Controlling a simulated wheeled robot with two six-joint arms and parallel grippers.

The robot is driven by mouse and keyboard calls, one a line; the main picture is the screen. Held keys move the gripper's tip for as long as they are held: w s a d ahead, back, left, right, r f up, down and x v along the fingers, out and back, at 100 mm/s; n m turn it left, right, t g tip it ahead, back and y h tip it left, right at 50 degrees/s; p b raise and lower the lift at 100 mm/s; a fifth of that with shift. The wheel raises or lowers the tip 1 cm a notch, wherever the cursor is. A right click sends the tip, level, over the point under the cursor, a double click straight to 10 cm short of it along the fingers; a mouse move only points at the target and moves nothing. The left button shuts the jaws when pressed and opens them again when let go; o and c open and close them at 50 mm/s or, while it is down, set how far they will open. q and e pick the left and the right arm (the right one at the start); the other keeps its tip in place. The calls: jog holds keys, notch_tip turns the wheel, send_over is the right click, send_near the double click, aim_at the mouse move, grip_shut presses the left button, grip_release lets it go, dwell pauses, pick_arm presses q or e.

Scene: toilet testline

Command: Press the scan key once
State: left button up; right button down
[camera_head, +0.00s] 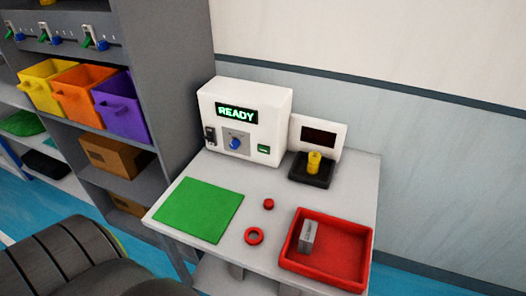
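A white machine (270,105) stands at the back of the grey table, its display (237,114) lit with green "READY". On its front are a blue knob (235,144), a small green key (263,149) at the right and a black switch-like part (210,136) at the left. The lettering on the green key is too small to read, so I cannot confirm it is the scan key. Nothing touches the machine's front. Neither of my grippers is in view.
A green mat (198,209), a red ring (254,236), a small red round piece (268,204) and a red tray (345,281) holding a grey block (308,237) are on the table (226,168). A yellow piece (314,161) sits on a black base beside the machine. Shelves with bins stand left.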

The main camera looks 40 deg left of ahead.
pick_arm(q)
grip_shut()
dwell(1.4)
